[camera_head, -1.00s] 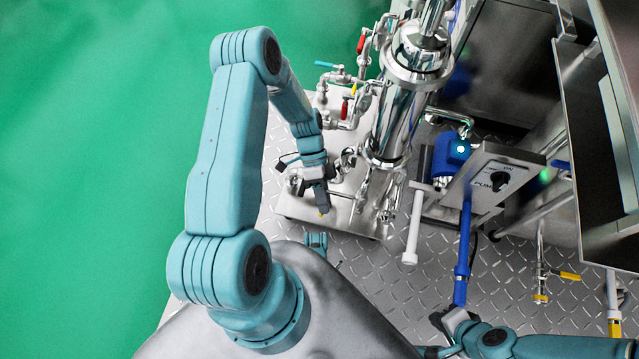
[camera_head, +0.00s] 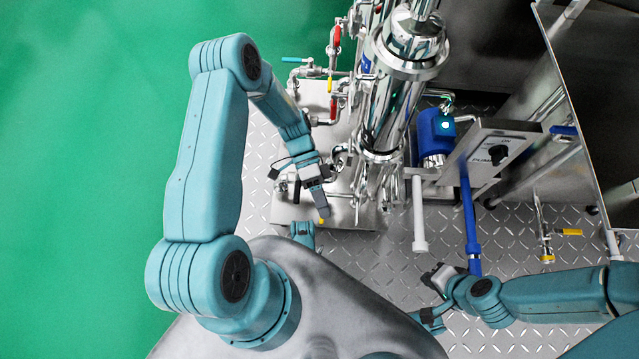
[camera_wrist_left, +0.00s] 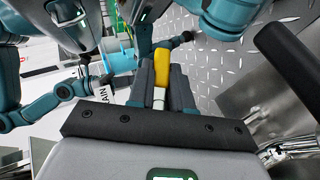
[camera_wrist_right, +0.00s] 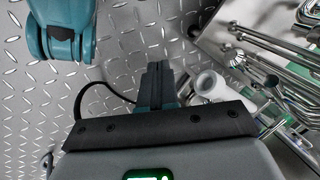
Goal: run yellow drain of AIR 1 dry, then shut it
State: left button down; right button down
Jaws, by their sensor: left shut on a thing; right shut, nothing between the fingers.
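The yellow drain handle (camera_wrist_left: 162,66) stands between the fingers of my left gripper (camera_wrist_left: 162,88) in the left wrist view, and the gripper is shut on it. A white label ending in "AIN" (camera_wrist_left: 106,88) shows just left of the fingers. In the head view my left gripper (camera_head: 322,212) is low at the front edge of the steel skid, with a bit of the yellow handle (camera_head: 321,221) at its tip. The drain's outlet and any flow are hidden. My right gripper (camera_wrist_right: 158,82) is shut and empty above the diamond-plate floor.
Upright steel vessels (camera_head: 400,75) stand behind my left gripper, with red-handled valves (camera_head: 335,38) on pipes to their left. A pump switch box (camera_head: 497,155) and a blue motor (camera_head: 435,130) are to the right. Another yellow-handled valve (camera_head: 547,257) is at far right. A white capped pipe (camera_head: 419,245) stands between my arms.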

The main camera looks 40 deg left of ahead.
pick_arm(q)
jog(key=shift+n+g+h+b, duration=0.4)
jog(key=shift+g+h+b, duration=0.35)
jog(key=shift+b, duration=0.5)
jog(key=shift+s+r+g+h+b, duration=0.1)
jog(key=shift+r+g+h+b, duration=0.1)
jog(key=shift+g+h+b, duration=0.3)
jog(key=shift+d+r+n+g+h, duration=0.1)
jog(key=shift+r+n+g+h, duration=0.35)
jog(key=shift+n+g+h, duration=0.15)
pick_arm(e)
jog(key=shift+t, duration=0.6)
jog(key=shift+w+d+f, duration=0.3)
jog(key=shift+w+f, duration=0.5)
jog(key=shift+f, duration=0.25)
jog(key=shift+w+d+f, duration=0.25)
jog(key=shift+w+f, duration=0.5)
jog(key=shift+f, duration=0.3)
pick_arm(q)
jog(key=c, duration=1)
grip_release()
jog(key=shift+c, duration=0.2)
jog(key=v, duration=0.7)
jog(key=shift+a, duration=0.3)
pick_arm(e)
jog(key=shift+s+r, duration=0.25)
jog(key=shift+r, duration=0.05)
